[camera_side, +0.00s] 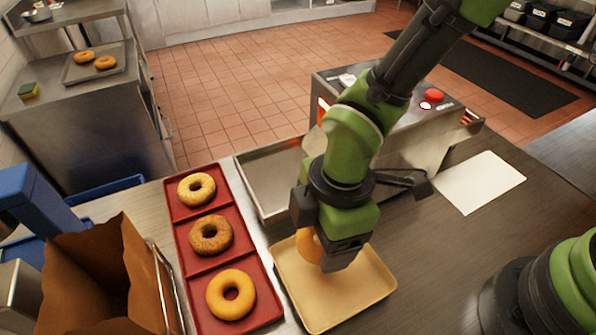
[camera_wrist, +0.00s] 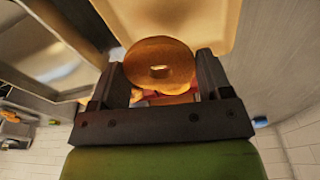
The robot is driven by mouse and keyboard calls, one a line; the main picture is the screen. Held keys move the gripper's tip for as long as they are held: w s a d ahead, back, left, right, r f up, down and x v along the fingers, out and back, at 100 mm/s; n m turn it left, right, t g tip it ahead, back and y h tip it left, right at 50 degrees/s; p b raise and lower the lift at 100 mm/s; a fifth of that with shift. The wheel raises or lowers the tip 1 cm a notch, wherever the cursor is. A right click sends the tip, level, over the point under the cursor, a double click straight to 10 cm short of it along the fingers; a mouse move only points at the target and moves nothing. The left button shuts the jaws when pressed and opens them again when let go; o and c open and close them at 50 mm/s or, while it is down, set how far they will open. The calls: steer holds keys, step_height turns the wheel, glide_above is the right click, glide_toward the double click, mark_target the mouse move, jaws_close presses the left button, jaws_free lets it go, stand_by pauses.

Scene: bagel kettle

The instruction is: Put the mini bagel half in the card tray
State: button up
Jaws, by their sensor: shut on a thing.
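The mini bagel half (camera_wrist: 160,62) is golden brown with a small center hole. In the wrist view it sits between the two dark fingers of my gripper (camera_wrist: 162,80), which is shut on it. In the side view my gripper (camera_side: 325,252) points down over the card tray, and only an orange edge of the bagel half (camera_side: 306,244) shows beside the fingers. The card tray (camera_side: 371,292) is shallow and tan, and its bare floor shows around the gripper. I cannot tell whether the bagel half touches the tray floor.
A red tray (camera_side: 207,264) with three whole bagels stands left of the card tray. A metal pan (camera_side: 270,170) and a machine with a red button (camera_side: 433,96) are behind. A brown paper bag (camera_side: 105,275) stands at the left. A white sheet (camera_side: 480,181) lies at the right.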

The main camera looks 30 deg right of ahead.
steer(key=shift+s+d+f+n, duration=0.25)
steer(key=shift+s+n, duration=0.1)
steer(key=shift+s, duration=0.15)
steer(key=shift+s+d+f+n, duration=0.2)
steer(key=shift+s+n, duration=0.15)
steer(key=shift+s, duration=0.15)
steer(key=shift+f, duration=2.6)
steer(key=o, duration=1)
steer(key=shift+r, duration=3.55)
steer(key=shift+w, duration=0.1)
